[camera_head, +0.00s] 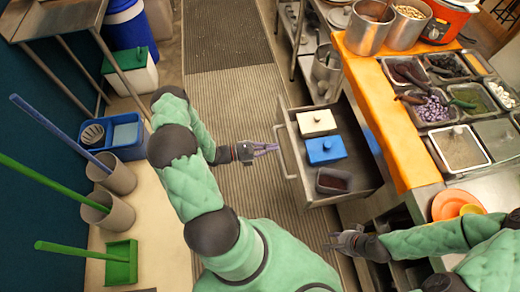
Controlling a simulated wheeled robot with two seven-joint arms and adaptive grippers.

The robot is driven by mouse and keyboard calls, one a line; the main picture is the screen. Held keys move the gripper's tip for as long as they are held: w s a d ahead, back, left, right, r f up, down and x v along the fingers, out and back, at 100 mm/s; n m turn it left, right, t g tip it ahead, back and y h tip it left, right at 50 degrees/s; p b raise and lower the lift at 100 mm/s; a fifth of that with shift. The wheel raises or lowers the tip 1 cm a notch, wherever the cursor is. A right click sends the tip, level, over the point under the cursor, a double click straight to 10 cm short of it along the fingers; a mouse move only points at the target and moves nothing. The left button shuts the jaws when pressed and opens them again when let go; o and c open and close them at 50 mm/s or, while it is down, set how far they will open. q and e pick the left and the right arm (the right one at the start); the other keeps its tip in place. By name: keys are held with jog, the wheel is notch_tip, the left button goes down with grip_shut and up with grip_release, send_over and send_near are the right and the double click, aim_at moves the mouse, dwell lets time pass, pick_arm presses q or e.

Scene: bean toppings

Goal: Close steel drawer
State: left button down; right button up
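The steel drawer (357,186) is pulled out from the counter at the right of the middle. Its bar handle (284,152) is on its left front side. Inside it are a cream lidded box (316,122), a blue lidded box (326,150) and a small container of dark red stuff (332,181). My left gripper (268,149) is just left of the handle, pointing at it, with its fingers apart and nothing between them. My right gripper (335,241) is below the drawer, near the counter's lower part; its fingers are too small and dark to read.
An orange-topped counter (376,109) with pots and topping trays lies to the right. Metal shelves (298,42) stand beyond the drawer. Bins, a blue barrel and a green dustpan (121,262) line the left.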

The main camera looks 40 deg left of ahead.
aim_at(291, 144)
pick_arm(q)
jog(key=b+x, duration=0.1)
jog(key=x, duration=0.3)
jog(key=shift+w+d, duration=0.25)
jog(key=shift+d, duration=0.05)
pick_arm(e)
jog(key=shift+f, duration=0.65)
pick_arm(q)
jog(key=shift+w, duration=0.15)
